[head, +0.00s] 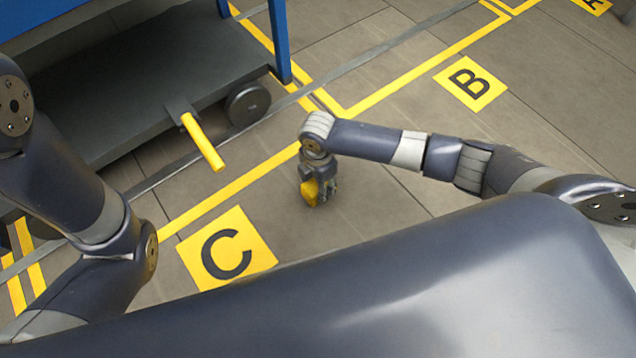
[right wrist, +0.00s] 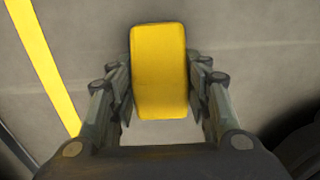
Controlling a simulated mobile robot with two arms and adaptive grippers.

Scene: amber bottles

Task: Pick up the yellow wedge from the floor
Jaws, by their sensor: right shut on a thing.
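The yellow wedge (right wrist: 159,72) fills the space between the fingers of my right gripper (right wrist: 160,90) in the right wrist view. One finger presses on each side of it. In the head view the right gripper (head: 319,190) points down, low over the floor, and a part of the yellow wedge (head: 310,191) shows at its left side. I cannot tell whether the wedge touches the floor. My left arm shows at the left of the head view, but its gripper is out of the picture.
A dark cart (head: 150,75) with blue posts, a wheel (head: 247,104) and a yellow handle bar (head: 203,143) stands at the upper left. Yellow floor signs C (head: 262,247) and B (head: 488,92) lie flat beside yellow lines. The floor between the signs is clear around the gripper.

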